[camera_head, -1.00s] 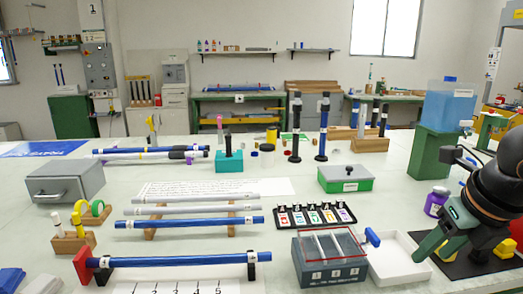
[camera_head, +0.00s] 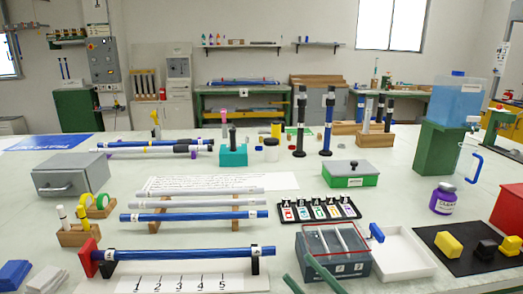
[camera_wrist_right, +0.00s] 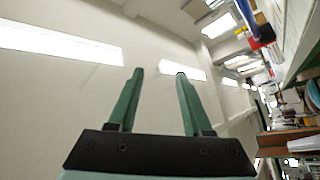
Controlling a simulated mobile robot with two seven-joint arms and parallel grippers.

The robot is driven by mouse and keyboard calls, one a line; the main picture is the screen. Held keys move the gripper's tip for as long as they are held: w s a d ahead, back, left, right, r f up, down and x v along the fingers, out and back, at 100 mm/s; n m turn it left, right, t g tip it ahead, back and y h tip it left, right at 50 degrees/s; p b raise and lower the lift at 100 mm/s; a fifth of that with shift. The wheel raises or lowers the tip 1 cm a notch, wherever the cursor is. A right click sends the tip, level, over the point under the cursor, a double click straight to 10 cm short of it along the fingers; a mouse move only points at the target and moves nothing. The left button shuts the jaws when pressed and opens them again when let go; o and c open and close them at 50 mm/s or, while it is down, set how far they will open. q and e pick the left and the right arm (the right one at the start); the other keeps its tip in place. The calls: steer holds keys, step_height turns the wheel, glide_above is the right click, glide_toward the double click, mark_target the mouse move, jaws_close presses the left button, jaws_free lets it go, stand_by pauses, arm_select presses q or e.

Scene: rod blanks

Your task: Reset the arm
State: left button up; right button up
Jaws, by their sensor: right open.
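My right gripper (camera_head: 297,267) shows only as two green fingers at the bottom edge of the head view, in front of the grey box. The fingers are apart with nothing between them. In the right wrist view the gripper (camera_wrist_right: 160,73) points at a bare wall and bright strips of light, its jaws open and empty. The rest of the right arm is out of the head view. My left gripper is not in view.
A grey divided box (camera_head: 335,262) and a white tray (camera_head: 402,258) stand close beyond the right fingers. A blue rod (camera_head: 180,254) lies on supports to their left. A black mat (camera_head: 470,248) with blocks lies at right.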

steer(key=d+f+m+h, duration=0.4)
steer(key=f+m+h, duration=0.5)
steer(key=f, duration=0.4)
steer(key=s+d+f+m+g+h, duration=0.1)
steer(key=s+f+m+g+h, duration=0.2)
steer(key=s+f, duration=0.55)
steer(key=s+d+f+m+g+h, duration=0.1)
steer(key=s+f+m+g, duration=0.3)
steer(key=f, duration=0.7)
arm_select(q)
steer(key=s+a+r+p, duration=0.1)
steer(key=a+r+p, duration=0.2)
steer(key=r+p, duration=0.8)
steer(key=p, duration=0.3)
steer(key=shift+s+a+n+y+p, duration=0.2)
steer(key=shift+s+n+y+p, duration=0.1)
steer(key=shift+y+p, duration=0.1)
arm_select(e)
steer(key=s+d+r, duration=0.3)
steer(key=r, duration=0.7)
steer(key=shift+s+r+n, duration=0.3)
steer(key=shift+s, duration=0.05)
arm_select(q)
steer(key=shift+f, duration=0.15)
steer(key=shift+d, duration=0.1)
